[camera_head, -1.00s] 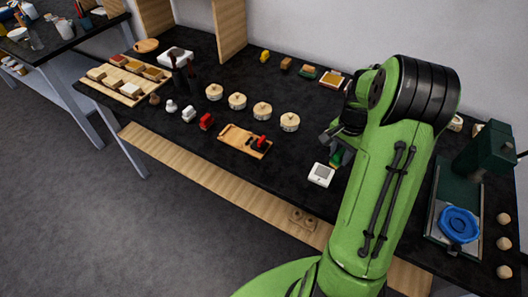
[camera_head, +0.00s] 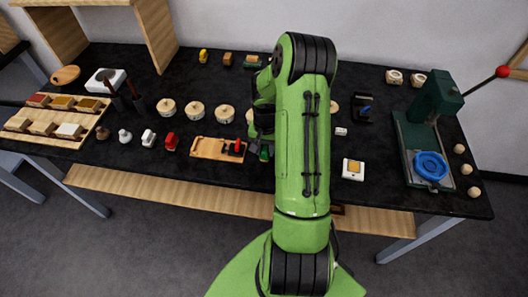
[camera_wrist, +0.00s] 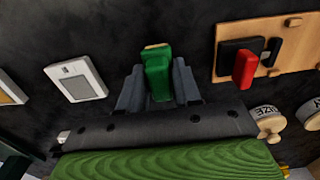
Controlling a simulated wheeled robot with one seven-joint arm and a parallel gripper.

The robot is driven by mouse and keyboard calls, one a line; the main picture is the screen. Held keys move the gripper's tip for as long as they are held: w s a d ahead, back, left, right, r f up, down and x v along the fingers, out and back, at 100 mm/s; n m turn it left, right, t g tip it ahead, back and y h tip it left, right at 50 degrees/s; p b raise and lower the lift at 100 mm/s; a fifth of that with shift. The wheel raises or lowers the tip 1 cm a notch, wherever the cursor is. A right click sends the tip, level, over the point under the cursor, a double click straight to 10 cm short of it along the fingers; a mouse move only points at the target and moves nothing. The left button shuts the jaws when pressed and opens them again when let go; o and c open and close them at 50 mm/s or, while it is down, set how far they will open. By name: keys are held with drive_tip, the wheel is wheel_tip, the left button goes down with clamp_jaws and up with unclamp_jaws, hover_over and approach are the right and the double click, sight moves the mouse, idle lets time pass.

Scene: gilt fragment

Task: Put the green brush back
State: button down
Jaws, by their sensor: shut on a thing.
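The green brush (camera_wrist: 157,72) is between the two dark jaws of my gripper (camera_wrist: 158,88) in the wrist view. Its green body points away from the wrist, with a pale tan end at the top. In the head view a small green part of the brush (camera_head: 265,153) shows just left of my arm, below my gripper (camera_head: 262,132), over the front part of the black bench top. My arm hides much of the gripper there. I cannot tell whether the brush touches the bench. No place clearly belonging to the brush can be made out.
A wooden board (camera_head: 204,148) with black and red pieces lies left of my gripper. Round wooden tins (camera_head: 195,110) stand behind it. Right of my arm are a white-and-yellow block (camera_head: 353,170), a black stand with a blue piece (camera_head: 363,108) and a dark green machine (camera_head: 405,150).

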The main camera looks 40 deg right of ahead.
drive_tip(key=shift+d+f, duration=0.1)
drive_tip(key=shift+f, duration=0.85)
drive_tip(key=shift+f, duration=0.15)
drive_tip(key=c, duration=0.8)
unclamp_jaws()
